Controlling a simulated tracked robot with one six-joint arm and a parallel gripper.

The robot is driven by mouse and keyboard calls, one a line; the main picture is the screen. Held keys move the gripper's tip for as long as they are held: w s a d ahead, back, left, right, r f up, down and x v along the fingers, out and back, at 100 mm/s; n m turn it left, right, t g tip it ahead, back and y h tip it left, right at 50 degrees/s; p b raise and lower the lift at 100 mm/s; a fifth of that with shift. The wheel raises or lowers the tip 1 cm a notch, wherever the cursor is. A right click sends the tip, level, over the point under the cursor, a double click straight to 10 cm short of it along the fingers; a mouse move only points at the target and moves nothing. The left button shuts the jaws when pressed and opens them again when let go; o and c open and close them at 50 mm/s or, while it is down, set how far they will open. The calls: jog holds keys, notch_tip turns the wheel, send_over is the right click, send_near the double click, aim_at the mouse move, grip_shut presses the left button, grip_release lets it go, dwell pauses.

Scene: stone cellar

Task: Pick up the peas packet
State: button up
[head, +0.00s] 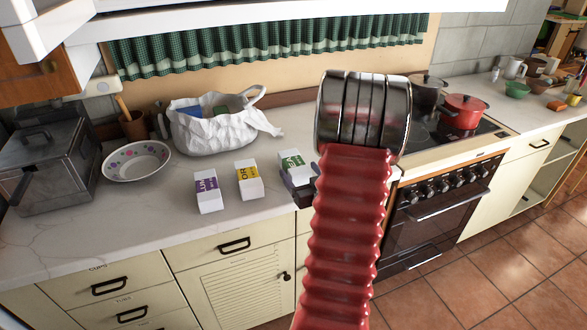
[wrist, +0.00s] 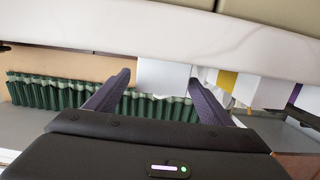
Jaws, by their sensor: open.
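The green-labelled white packet (head: 291,163), which looks like the peas, stands upright on the counter at the right end of a row of packets. Its lettering is too small to read in full. My gripper (head: 300,186) is at its near side, partly hidden behind my red arm. In the wrist view my gripper (wrist: 158,88) is open, with its two dark fingers wide apart. A white packet (wrist: 165,77) shows between the fingertips, nearer the right finger. I cannot tell whether either finger touches it.
A yellow-labelled packet (head: 248,180) and a purple-labelled packet (head: 207,192) stand to the left. A white bag (head: 212,130) stands behind, with a patterned bowl (head: 136,163) and a metal box (head: 50,165) farther left. The hob with a red pot (head: 463,117) is right. Front counter left is clear.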

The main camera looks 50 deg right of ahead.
aim_at(294, 164)
jog(key=shift+w+d, duration=0.1)
jog(key=shift+w, duration=0.1)
jog(key=shift+x, duration=2.6)
jog(key=shift+c, duration=0.5)
jog(key=c, duration=1.4)
